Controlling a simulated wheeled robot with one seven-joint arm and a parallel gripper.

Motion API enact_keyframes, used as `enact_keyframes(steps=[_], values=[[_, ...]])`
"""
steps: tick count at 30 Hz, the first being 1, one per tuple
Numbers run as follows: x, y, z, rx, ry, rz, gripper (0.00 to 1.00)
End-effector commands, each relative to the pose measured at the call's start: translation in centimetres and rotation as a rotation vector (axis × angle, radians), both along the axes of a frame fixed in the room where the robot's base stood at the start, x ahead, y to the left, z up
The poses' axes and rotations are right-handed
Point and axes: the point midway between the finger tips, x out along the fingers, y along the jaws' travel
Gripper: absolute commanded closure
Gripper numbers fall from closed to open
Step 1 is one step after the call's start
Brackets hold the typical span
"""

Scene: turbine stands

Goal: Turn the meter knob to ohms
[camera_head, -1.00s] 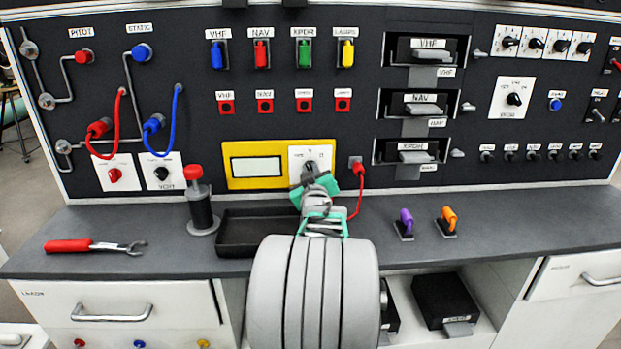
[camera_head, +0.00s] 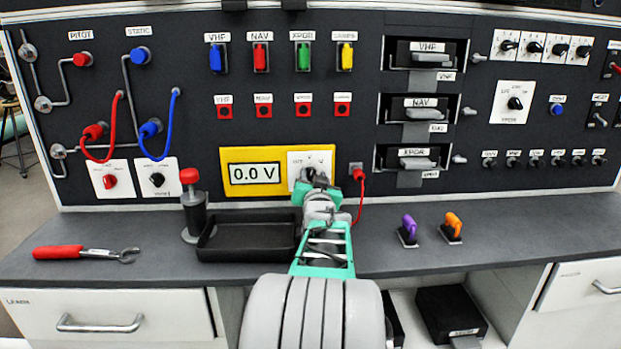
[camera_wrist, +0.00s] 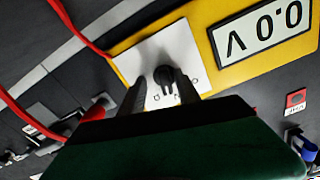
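The yellow meter (camera_head: 232,159) is on the panel, and its screen (camera_head: 255,174) reads 0.0 V. Its white knob plate (camera_head: 327,158) is at its right end in the head view. The wrist view shows the meter (camera_wrist: 222,87) upside down, with the black knob (camera_wrist: 164,76) on the plate. My gripper (camera_wrist: 161,80) is in front of the plate, with one dark finger on each side of the knob. The fingers stand apart, with a gap visible beside the knob. In the head view, my gripper (camera_head: 315,178) covers most of the knob.
A red lead (camera_head: 360,195) hangs right of the meter. Below are a black tray (camera_head: 245,256) and a red-topped black cylinder (camera_head: 195,212). A wrench (camera_head: 75,253) lies left; purple (camera_head: 409,228) and orange (camera_head: 453,225) pieces stand right on the worktop.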

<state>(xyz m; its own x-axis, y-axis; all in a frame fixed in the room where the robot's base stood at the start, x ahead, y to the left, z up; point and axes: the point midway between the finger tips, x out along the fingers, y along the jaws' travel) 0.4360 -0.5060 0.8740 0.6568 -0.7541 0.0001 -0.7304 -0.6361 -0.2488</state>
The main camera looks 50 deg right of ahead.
Motion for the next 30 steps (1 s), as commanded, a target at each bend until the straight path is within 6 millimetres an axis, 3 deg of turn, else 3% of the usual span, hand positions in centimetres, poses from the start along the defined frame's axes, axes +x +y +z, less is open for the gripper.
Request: enact_keyframes(steps=[6, 10, 17, 30], values=[[0.4, 0.3, 0.1, 0.001, -0.004, 0.010, 0.55], [0.4, 0.4, 0.1, 0.001, -0.004, 0.011, 0.48], [0.4, 0.4, 0.1, 0.001, -0.005, 0.013, 0.48], [-2.5, 2.9, 0.0, -0.002, -0.003, 0.002, 0.48]])
